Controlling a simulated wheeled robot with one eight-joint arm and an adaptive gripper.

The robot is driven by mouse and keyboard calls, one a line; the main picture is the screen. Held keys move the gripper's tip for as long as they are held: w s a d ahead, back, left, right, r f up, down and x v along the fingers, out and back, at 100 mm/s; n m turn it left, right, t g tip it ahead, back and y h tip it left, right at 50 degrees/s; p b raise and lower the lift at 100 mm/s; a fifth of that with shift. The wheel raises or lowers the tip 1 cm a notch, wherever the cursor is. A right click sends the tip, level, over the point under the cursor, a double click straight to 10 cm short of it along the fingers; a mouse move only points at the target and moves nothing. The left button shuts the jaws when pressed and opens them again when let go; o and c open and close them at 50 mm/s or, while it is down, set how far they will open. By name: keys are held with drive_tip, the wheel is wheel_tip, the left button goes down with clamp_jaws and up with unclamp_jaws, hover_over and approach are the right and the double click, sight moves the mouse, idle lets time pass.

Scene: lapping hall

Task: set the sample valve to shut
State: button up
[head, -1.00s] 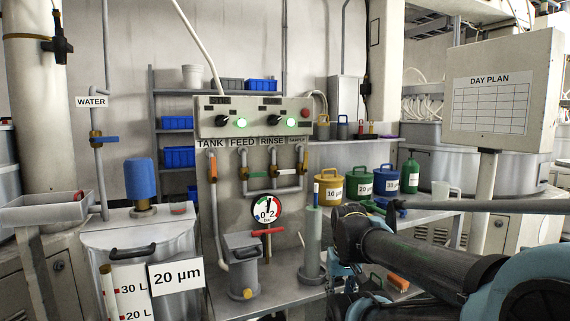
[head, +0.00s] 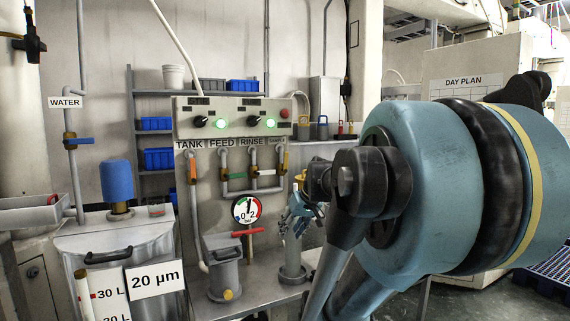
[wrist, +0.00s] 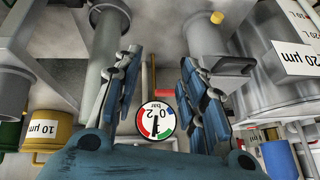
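The sample valve (head: 285,162) is the rightmost valve on the panel in the head view, under a small label hard to read now. Its yellow-orange lever appears upright, along the pipe; its lower end is close to my arm in the picture. My gripper (head: 296,218) is below and slightly right of it, in front of the grey upright cylinder. In the wrist view my gripper (wrist: 158,65) has its two blue fingers wide apart, with nothing held. That view is upside down and shows the pressure gauge (wrist: 155,118) beyond the fingers; I cannot make out the sample valve there.
Tank (head: 193,172), feed (head: 236,176) and rinse (head: 266,172) valves stand left of the sample valve. The grey upright cylinder (head: 292,262) stands close to my gripper. My arm hides the right side.

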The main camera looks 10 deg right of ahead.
drive_tip(key=w+d+r+t+y, duration=0.1)
drive_tip(key=w+d+r+t, duration=0.15)
drive_tip(key=w+r, duration=0.95)
drive_tip(key=t, duration=0.5)
approach(286, 159)
drive_tip(key=shift+n, duration=0.4)
drive_tip(key=x, duration=1)
drive_tip(key=shift+w+f, duration=0.15)
drive_tip(key=shift+w, duration=0.15)
clamp_jaws()
